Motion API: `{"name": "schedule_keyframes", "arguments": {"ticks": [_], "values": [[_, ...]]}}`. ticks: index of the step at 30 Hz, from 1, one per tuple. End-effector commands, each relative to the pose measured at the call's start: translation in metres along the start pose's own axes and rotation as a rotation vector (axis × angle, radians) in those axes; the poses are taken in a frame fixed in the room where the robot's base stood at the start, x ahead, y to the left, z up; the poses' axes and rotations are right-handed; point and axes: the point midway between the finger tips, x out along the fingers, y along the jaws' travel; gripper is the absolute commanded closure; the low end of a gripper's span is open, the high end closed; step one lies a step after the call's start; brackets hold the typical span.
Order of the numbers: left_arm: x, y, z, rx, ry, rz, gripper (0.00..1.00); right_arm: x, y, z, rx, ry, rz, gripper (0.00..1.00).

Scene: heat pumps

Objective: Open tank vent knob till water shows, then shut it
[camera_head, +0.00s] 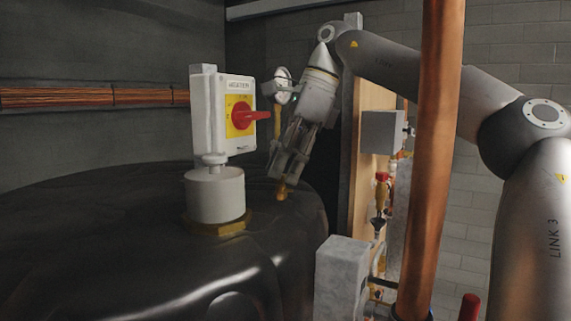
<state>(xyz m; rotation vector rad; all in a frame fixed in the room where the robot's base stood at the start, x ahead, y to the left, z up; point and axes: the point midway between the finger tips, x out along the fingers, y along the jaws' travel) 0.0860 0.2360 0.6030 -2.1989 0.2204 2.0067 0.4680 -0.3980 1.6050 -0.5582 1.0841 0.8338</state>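The dark, glossy tank (120,230) fills the lower left of the head view. A small brass fitting (281,191), which looks like the vent knob, stands at the tank's right shoulder. My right gripper (287,175) points down over this fitting, its fingertips just above or around its top. The fingers hide part of it, and I cannot tell whether they touch it or are closed on it. No water shows at the fitting. My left gripper is not in view.
A gauge (283,85) is behind the gripper. A vertical copper pipe (432,160) crosses before my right arm. Grey boxes and valves are at right.

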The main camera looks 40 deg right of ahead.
Motion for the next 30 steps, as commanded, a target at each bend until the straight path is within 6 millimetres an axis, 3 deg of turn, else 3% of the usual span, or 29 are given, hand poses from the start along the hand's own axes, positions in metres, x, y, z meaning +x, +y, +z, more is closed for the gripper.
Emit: {"name": "schedule_keyframes", "arguments": {"ticks": [2, 14, 30], "values": [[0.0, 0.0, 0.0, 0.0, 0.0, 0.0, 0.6, 0.0, 0.0, 0.0, 0.0, 0.0, 0.0, 0.57], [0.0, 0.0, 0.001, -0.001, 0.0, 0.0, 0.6, -0.004, 0.0, 0.0, 0.001, -0.001, -0.001, 0.57], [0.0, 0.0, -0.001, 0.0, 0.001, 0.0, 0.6, -0.067, -0.001, 0.0, 0.002, 0.001, -0.002, 0.57]]}}
